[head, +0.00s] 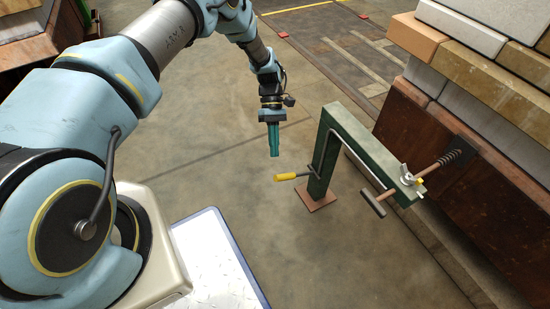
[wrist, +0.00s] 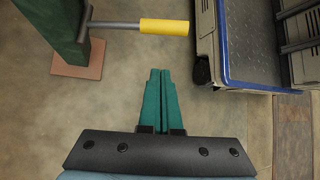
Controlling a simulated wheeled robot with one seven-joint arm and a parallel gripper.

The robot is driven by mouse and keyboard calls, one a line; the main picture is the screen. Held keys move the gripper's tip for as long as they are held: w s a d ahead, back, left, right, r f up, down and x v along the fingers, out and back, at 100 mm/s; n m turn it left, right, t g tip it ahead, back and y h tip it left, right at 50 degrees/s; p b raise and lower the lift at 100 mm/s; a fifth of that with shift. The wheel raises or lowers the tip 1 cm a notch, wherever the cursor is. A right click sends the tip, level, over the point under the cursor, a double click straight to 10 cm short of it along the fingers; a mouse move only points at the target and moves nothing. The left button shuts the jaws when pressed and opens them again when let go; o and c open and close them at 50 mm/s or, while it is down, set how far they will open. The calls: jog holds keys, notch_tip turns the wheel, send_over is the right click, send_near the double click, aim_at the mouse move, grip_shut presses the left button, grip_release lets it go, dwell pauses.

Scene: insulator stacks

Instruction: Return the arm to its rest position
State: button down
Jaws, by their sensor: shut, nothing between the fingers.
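My gripper (head: 274,152) hangs at the end of my arm in the head view, pointing down over the bare floor. Its teal fingers are together with nothing between them, and they also show in the wrist view (wrist: 160,75). A dark green stand (head: 319,160) with a square brown foot is to the right of the gripper. A yellow-handled lever (head: 286,177) sticks out from the stand toward the left, close below the gripper in the picture and apart from it. The lever's yellow grip also shows in the wrist view (wrist: 164,27).
The stand's arm reaches right to a wing nut (head: 410,178) and a rod with a T-shaped end (head: 373,203). Stacked blocks (head: 480,75) on a rusty brown base (head: 415,130) fill the right side. The concrete floor (head: 225,135) left of the stand is clear.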

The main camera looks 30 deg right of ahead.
jog(key=shift+w+d+r, duration=0.1)
jog(key=shift+w+r, duration=0.05)
dwell(0.4)
jog(key=w+a+r+m+t+h, duration=0.1)
jog(key=w+a+r+t+h, duration=0.1)
jog(key=w+a+r, duration=0.6)
jog(key=w+a+r+t+h, duration=0.15)
jog(key=w+a+r, duration=0.25)
jog(key=a+r, duration=0.5)
jog(key=s+a+r+t, duration=0.3)
jog(key=s+a+r, duration=0.1)
jog(key=a+r, duration=0.5)
jog(key=s+a+r+t, duration=0.35)
jog(key=a+r, duration=0.25)
jog(key=a, duration=0.4)
notch_tip(320, 180, up, 36)
jog(key=m+p, duration=0.1)
jog(key=p, duration=3.5)
jog(key=shift+s+a+r, duration=0.15)
jog(key=shift+s+a, duration=0.05)
jog(key=shift+h, duration=0.25)
